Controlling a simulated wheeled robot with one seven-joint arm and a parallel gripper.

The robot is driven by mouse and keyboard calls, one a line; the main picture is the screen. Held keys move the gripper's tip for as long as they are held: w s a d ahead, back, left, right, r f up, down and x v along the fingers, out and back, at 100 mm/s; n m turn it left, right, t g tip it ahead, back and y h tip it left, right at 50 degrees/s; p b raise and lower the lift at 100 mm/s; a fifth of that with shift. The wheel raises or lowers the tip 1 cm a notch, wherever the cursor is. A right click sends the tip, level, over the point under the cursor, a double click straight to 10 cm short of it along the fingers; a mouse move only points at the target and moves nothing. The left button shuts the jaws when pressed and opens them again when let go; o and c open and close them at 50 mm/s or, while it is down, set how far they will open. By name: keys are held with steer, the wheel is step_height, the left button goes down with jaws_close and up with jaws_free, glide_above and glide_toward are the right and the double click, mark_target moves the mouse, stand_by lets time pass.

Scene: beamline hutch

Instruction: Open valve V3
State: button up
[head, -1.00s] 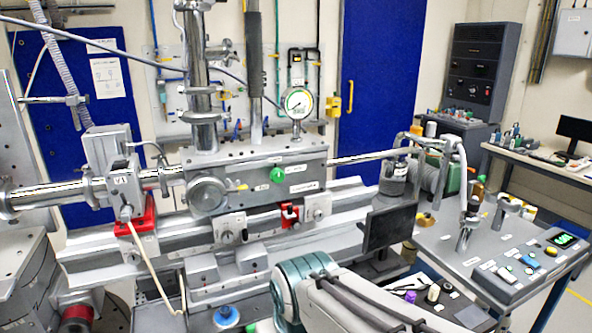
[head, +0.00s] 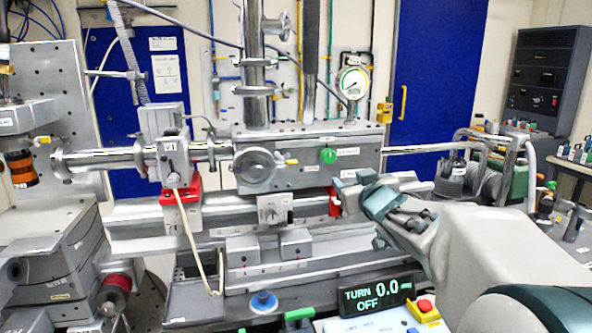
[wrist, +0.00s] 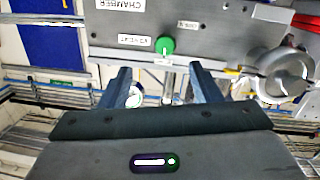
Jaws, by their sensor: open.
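A green knob (head: 328,156) sits on the front of the grey metal chamber (head: 300,178). A white label beside it looks like V3 VENT, but the lettering is blurred. The knob also shows in the wrist view (wrist: 165,45), with a pale pointer mark, just past the fingertips and between them in the picture. My gripper (wrist: 160,75) is open and empty, with its two dark fingers apart and not touching the knob. In the head view my arm comes in from the right, and my gripper (head: 352,190) is below and right of the knob.
A round metal handwheel port (head: 256,167) is left of the knob. A valve block labelled V1 (head: 172,155) stands further left over a red clamp (head: 182,210). A pressure gauge (head: 353,83) rises above the chamber. A display (head: 375,296) reads TURN 0.0 OFF at the front.

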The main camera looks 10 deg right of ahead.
mark_target(330, 158)
steer(key=shift+n+t+y, duration=0.4)
steer(key=shift+n+y, duration=0.1)
steer(key=shift+y, duration=0.1)
steer(key=w, duration=1.4)
steer(key=shift+w+r, duration=0.3)
steer(key=shift+w, duration=0.05)
steer(key=c, duration=1)
